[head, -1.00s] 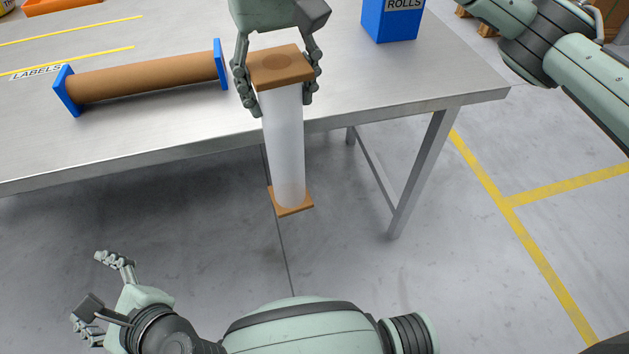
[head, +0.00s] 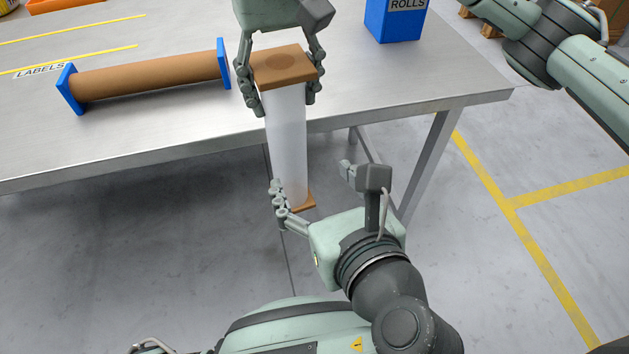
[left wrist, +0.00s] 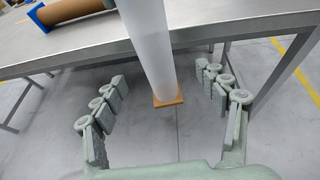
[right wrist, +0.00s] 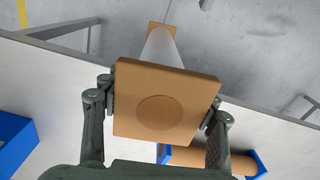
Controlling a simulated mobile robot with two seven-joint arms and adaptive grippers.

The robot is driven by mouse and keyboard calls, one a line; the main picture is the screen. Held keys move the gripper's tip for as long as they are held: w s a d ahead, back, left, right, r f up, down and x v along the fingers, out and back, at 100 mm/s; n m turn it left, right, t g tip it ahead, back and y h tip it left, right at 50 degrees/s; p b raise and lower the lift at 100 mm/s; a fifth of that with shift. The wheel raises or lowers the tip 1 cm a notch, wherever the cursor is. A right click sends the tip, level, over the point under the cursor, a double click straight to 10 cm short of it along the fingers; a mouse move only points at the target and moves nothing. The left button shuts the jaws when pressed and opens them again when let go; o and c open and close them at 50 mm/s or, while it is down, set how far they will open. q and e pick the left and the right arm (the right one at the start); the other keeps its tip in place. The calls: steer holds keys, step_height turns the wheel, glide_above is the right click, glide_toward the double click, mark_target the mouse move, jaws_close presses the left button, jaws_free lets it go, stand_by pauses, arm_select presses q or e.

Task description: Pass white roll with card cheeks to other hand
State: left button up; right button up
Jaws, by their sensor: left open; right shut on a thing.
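The white roll with card cheeks (head: 287,140) hangs upright in front of the table edge. Its upper cheek (head: 284,66) is brown card with a round mark; the lower cheek (head: 303,204) is partly hidden by my left fingers. My right gripper (head: 279,88) is shut on the roll at its upper end, and the upper cheek fills the middle of the right wrist view (right wrist: 165,102). My left gripper (head: 312,178) is open near the roll's lower end. In the left wrist view the roll (left wrist: 150,45) stands ahead between the spread fingers (left wrist: 162,90), apart from both.
A brown roll with blue cheeks (head: 148,77) lies on the steel table (head: 180,125) at the left, by a LABELS marking. A blue ROLLS box (head: 393,22) stands at the back right. Open floor lies in front of the table.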

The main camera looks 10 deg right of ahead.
mark_target(297, 157)
arm_select(q)
steer(key=x, duration=1.1)
steer(key=shift+w+a, duration=0.1)
steer(key=shift+c, duration=0.6)
steer(key=c, duration=1.4)
steer(key=shift+r, duration=0.1)
steer(key=shift+c, duration=0.7)
arm_select(e)
steer(key=o, duration=1.3)
steer(key=shift+c, duration=0.2)
steer(key=shift+r, duration=0.1)
